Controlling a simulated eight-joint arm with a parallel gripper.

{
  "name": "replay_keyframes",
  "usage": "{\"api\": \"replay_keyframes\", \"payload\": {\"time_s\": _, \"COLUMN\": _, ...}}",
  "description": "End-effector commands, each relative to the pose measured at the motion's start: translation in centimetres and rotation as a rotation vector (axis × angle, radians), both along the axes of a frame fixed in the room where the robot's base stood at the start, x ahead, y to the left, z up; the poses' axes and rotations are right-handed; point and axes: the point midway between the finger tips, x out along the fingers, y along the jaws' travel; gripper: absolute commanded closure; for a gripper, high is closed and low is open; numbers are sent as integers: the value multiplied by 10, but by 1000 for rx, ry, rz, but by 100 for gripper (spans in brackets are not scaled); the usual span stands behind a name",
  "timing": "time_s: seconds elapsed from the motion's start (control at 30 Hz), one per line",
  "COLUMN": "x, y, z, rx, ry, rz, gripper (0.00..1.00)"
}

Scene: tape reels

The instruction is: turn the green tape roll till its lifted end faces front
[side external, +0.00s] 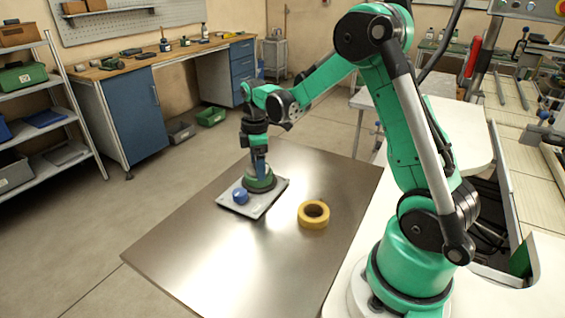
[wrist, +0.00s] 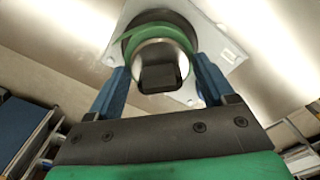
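The green tape roll (side external: 259,182) lies flat on a light metal plate (side external: 267,201) on the table. In the wrist view the roll (wrist: 131,46) shows as a dark ring with a green band along its upper side, around a silvery centre. A dark block covers part of that centre. I cannot clearly make out the lifted end. My gripper (side external: 259,172) points down at the roll. Its blue fingers (wrist: 160,62) stand apart, one at each side of the roll. I cannot tell whether they touch it.
A blue round knob (side external: 240,196) sits on the plate, close beside the roll. A yellow tape roll (side external: 313,222) lies on the table to the right. The brown metal table (side external: 215,262) is bare toward the front and left.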

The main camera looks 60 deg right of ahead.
Motion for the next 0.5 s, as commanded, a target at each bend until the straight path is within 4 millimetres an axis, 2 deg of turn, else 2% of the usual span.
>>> {"api": "replay_keyframes", "payload": {"time_s": 0.03, "x": 0, "y": 0, "z": 0, "rx": 0, "ry": 0, "rz": -1, "gripper": 8}}
{"api": "replay_keyframes", "payload": {"time_s": 0.07, "x": 0, "y": 0, "z": 0, "rx": 0, "ry": 0, "rz": -1, "gripper": 0}}
{"api": "replay_keyframes", "payload": {"time_s": 0.33, "x": 0, "y": 0, "z": 2, "rx": 0, "ry": 0, "rz": -2, "gripper": 0}}
{"api": "replay_keyframes", "payload": {"time_s": 0.5, "x": 0, "y": 0, "z": 21, "rx": 0, "ry": 0, "rz": -2, "gripper": 0}}
